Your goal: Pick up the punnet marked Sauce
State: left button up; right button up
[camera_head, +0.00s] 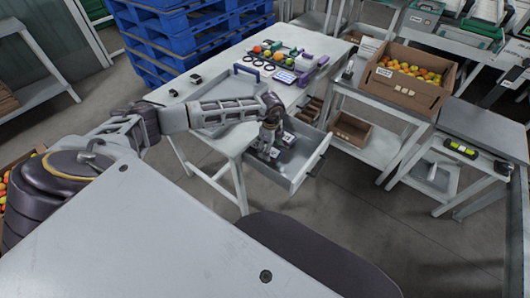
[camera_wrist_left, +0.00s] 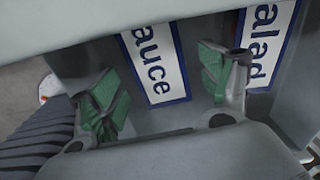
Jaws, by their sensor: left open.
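My left arm reaches over the table into an open grey drawer (camera_head: 313,162), with its gripper (camera_head: 270,152) down inside. In the left wrist view my left gripper (camera_wrist_left: 165,92) is open, its two green-padded fingers apart. Between them shows a white, blue-edged label reading "auce" (camera_wrist_left: 155,70), its first letter cut off. A second label reading "alad" (camera_wrist_left: 270,40) lies just beyond the right finger. Whether the labels sit on punnets or on the drawer floor I cannot tell; no whole punnet outline shows. My right gripper is in neither view.
The table (camera_head: 190,90) holds a blue-handled tray, black rings and several tomatoes at the back. Blue pallets (camera_head: 190,35) stand behind. The drawer walls stand close around the gripper.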

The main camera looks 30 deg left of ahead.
pick_arm(q)
jog(key=shift+a+f, duration=0.1)
jog(key=shift+f, duration=1.5)
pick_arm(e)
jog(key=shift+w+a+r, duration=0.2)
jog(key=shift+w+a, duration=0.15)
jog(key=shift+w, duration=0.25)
pick_arm(q)
jog(key=shift+c, duration=0.4)
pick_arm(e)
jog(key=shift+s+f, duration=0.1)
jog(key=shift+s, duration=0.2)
pick_arm(q)
jog(key=c, duration=1)
jog(key=shift+c, duration=0.5)
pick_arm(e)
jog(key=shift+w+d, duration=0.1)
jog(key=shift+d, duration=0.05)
pick_arm(q)
jog(key=shift+r, duration=0.2)
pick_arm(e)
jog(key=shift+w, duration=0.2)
